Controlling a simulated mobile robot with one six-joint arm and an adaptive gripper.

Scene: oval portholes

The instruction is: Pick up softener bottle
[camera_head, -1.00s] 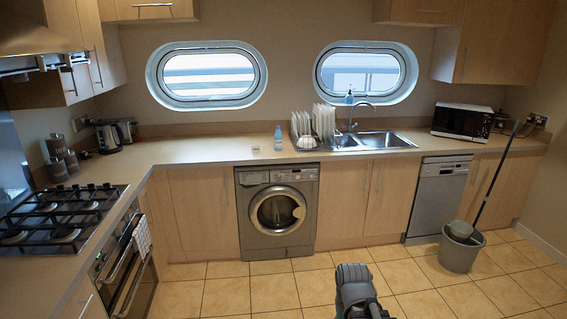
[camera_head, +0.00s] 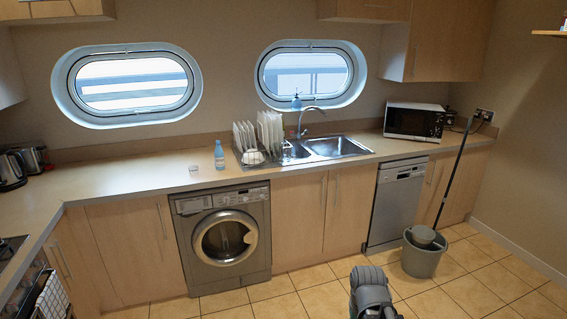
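A small light-blue bottle (camera_head: 219,155), which looks like the softener bottle, stands upright on the countertop above the washing machine, just left of the dish rack. A second blue bottle (camera_head: 296,102), with what looks like a pump top, stands on the ledge under the right porthole. A dark grey part of my own arm (camera_head: 371,290) shows at the bottom edge, low and well in front of the counter. My gripper's fingers cannot be made out, and nothing touches the bottles.
A small white item (camera_head: 194,169) lies left of the bottle. The dish rack (camera_head: 258,142) with plates and the sink (camera_head: 336,146) are to the right. A mop bucket (camera_head: 423,254) stands on the floor at right. The tiled floor (camera_head: 315,300) before the washing machine (camera_head: 224,238) is clear.

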